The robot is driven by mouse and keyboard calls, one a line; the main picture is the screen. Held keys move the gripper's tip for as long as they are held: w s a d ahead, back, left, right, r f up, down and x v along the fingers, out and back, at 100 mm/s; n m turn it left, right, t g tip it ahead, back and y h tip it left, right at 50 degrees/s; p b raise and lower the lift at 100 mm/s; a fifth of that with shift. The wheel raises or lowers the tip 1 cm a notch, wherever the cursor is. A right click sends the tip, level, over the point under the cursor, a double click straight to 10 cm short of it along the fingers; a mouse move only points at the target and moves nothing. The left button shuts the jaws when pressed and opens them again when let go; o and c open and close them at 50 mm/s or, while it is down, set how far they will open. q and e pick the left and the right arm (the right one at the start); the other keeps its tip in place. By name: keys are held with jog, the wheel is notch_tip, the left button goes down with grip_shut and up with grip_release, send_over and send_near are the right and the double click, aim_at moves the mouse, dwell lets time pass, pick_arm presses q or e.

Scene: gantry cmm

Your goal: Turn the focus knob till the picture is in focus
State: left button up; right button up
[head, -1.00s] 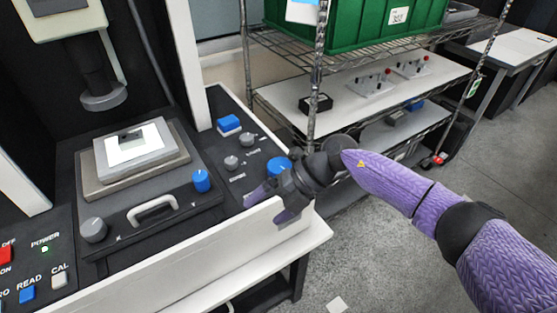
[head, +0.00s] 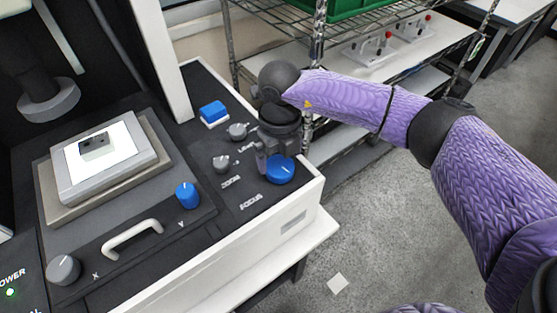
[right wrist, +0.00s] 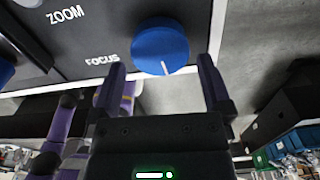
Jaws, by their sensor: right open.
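The focus knob (head: 280,171) is a round blue knob with a white pointer line, at the right front of the black control panel, beside the printed FOCUS label. My right gripper (head: 271,158) is open just behind it in the head view, hiding part of its far side. In the right wrist view the blue knob (right wrist: 160,47) sits ahead of the gripper (right wrist: 160,66), between the lines of the two open fingers, with clear gaps on both sides. I cannot tell whether the fingers reach down around it. My left gripper is out of view. No screen with the picture shows.
Two grey knobs (head: 221,163) and a blue button (head: 213,112) lie near on the panel. The stage (head: 60,190) carries a small sample under the lens (head: 48,100), with a blue Y knob (head: 187,195) in front. A wire shelf (head: 262,47) stands behind my right arm.

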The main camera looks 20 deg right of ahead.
aim_at(280, 169)
notch_tip(280, 169, down, 3)
jog(key=shift+r, duration=0.15)
jog(key=shift+c, duration=0.9)
jog(key=c, duration=0.8)
